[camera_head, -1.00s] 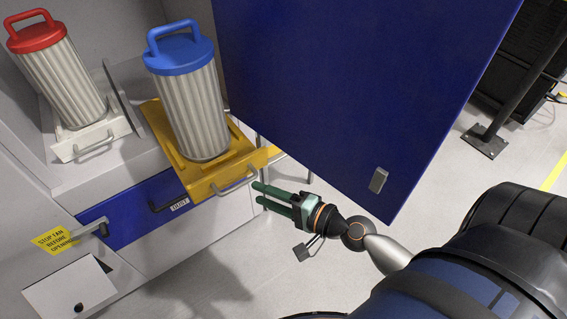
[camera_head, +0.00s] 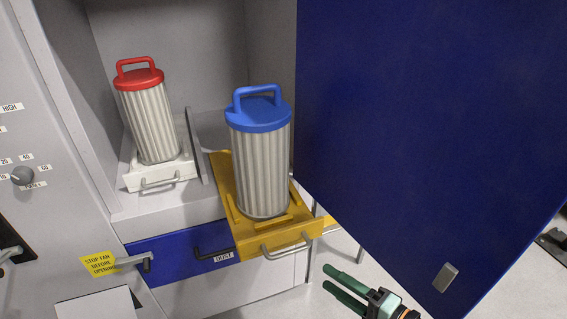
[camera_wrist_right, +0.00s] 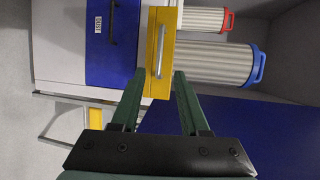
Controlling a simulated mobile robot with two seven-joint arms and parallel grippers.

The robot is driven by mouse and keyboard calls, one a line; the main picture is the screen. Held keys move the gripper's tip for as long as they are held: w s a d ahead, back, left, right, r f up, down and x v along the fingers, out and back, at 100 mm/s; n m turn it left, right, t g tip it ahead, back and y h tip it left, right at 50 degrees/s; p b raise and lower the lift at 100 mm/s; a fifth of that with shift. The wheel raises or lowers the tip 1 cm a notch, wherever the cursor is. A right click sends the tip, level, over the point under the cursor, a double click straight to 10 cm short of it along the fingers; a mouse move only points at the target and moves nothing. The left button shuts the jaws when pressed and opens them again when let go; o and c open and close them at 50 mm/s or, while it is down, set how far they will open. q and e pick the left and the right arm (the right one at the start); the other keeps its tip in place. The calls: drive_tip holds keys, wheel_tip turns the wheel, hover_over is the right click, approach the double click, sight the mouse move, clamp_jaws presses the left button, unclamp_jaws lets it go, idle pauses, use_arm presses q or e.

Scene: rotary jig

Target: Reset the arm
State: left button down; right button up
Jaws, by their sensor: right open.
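My right gripper (camera_head: 346,290) is open and empty at the lower right of the head view, with green fingers pointing left. It is below and to the right of the yellow tray (camera_head: 287,248) and touches nothing I can see. In the right wrist view its two fingers (camera_wrist_right: 155,95) stand apart, with the tray's handle (camera_wrist_right: 160,52) beyond and between them. A filter with a blue lid (camera_head: 262,155) stands upright on the pulled-out yellow tray. A filter with a red lid (camera_head: 150,115) stands on a white tray (camera_head: 165,180) inside the cabinet. My left gripper is not in view.
The open blue cabinet door (camera_head: 420,130) fills the right side, with a grey latch (camera_head: 446,277) low on it. A blue dust drawer (camera_head: 180,258) is shut below the trays. A yellow warning label (camera_head: 99,264) and a dial (camera_head: 22,175) are at left.

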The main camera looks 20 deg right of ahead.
use_arm(q)
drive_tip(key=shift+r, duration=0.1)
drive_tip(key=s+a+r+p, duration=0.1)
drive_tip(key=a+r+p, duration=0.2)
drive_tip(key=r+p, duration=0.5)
drive_tip(key=p, duration=0.2)
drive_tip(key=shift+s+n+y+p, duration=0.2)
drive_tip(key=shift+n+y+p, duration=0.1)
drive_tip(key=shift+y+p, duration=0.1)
use_arm(e)
drive_tip(key=s+a+f+n+g+h, duration=0.4)
drive_tip(key=f+n, duration=0.5)
drive_tip(key=n, duration=0.7)
drive_tip(key=shift+s+a+f+g, duration=0.35)
drive_tip(key=shift+s+g, duration=0.25)
drive_tip(key=shift+s, duration=0.6)
